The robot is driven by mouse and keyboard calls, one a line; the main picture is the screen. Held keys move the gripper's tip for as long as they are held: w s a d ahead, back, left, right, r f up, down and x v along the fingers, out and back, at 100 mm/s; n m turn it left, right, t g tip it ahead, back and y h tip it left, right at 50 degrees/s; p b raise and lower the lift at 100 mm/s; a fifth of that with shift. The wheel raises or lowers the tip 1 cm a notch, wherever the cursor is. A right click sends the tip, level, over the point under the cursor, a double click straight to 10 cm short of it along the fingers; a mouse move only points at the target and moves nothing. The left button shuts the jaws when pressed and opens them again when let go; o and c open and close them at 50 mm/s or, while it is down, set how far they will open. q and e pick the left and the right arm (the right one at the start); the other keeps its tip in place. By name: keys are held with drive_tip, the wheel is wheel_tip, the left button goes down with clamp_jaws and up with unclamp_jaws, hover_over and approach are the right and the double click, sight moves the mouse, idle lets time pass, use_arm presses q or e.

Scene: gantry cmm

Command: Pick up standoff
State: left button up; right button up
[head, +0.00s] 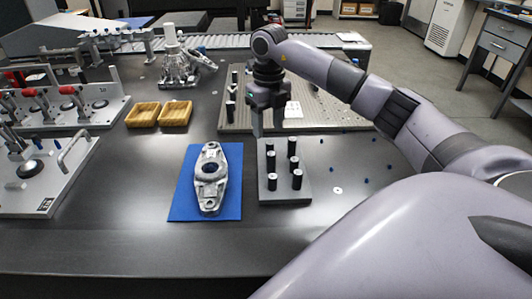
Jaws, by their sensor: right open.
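Several black standoffs with light tops stand upright on a grey block (285,197) in the middle of the table. A near one is the standoff (272,182) at the block's front left; a far one is the standoff (292,147) at the back right. My right gripper (270,132) points down at the block's far edge, just behind and above the back standoffs. Its fingers are apart, with nothing seen between them. Whether a finger touches a standoff cannot be told. My left gripper is not in view.
A metal casting (210,175) lies on a blue mat (180,207) left of the block. A perforated plate (330,120) lies behind. Two wooden trays (143,115) and fixtures with red-handled clamps (82,117) stand left. Small blue pieces and a washer (338,190) lie to the right.

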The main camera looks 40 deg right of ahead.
sight(270, 143)
drive_tip(key=shift+s+d+f, duration=0.1)
drive_tip(key=shift+d+f, duration=0.05)
drive_tip(key=shift+f, duration=0.25)
drive_tip(key=f, duration=0.4)
drive_tip(key=f+b, duration=0.1)
drive_tip(key=f, duration=0.1)
drive_tip(key=shift+s, duration=0.3)
drive_tip(key=shift+c, duration=0.3)
clamp_jaws()
